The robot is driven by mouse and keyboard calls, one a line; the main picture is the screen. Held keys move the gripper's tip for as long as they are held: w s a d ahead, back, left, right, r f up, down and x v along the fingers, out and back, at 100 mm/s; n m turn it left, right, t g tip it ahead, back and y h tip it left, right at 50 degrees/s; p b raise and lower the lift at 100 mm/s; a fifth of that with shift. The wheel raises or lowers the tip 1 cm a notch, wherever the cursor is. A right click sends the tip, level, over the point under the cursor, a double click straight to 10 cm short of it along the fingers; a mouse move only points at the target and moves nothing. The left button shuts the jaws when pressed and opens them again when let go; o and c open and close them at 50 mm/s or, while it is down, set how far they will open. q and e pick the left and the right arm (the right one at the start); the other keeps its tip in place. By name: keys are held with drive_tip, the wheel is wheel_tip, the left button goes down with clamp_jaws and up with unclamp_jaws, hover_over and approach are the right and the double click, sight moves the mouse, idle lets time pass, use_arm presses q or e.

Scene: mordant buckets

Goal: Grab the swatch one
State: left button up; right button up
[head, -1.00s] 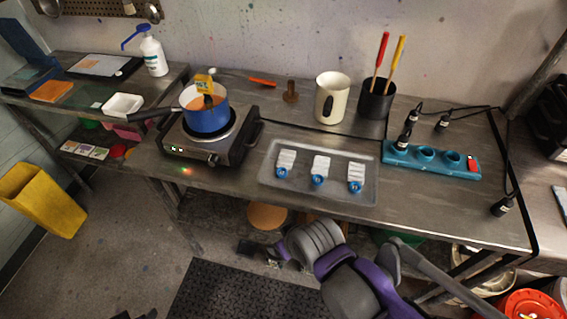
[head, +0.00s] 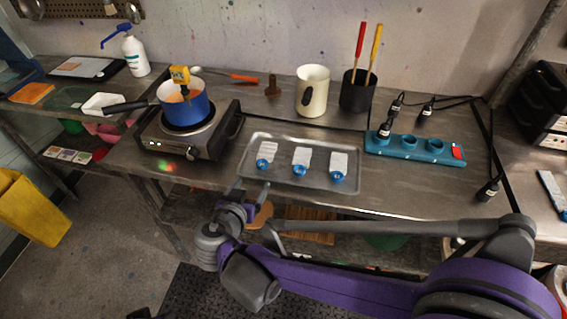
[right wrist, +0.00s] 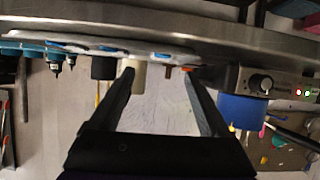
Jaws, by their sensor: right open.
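Three white swatches with blue round ends lie in a row on a grey metal tray (head: 352,186) on the steel table: a left one (head: 268,152), a middle one (head: 301,161) and a right one (head: 339,166). Any marks on their blue ends are too small to read, so I cannot tell which is one. My right gripper (head: 250,189) is open and empty at the table's front edge, by the tray's front left corner, apart from the swatches. In the right wrist view its open fingers (right wrist: 160,76) point toward the table edge. My left gripper is not in view.
Left of the tray, a blue pot (head: 185,103) sits on a hot plate (head: 190,140). Behind the tray stand a cream mug (head: 312,92) and a black holder (head: 356,92) with two rods. A teal power strip (head: 425,147) with cords lies to the right.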

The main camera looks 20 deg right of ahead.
sight(262, 163)
drive_tip(key=shift+m+t, duration=0.3)
drive_tip(key=x, duration=0.5)
drive_tip(key=shift+w+a+r, duration=0.15)
drive_tip(key=shift+w+a, duration=0.15)
drive_tip(key=x, duration=0.6)
drive_tip(key=shift+s+d+r, duration=0.15)
clamp_jaws()
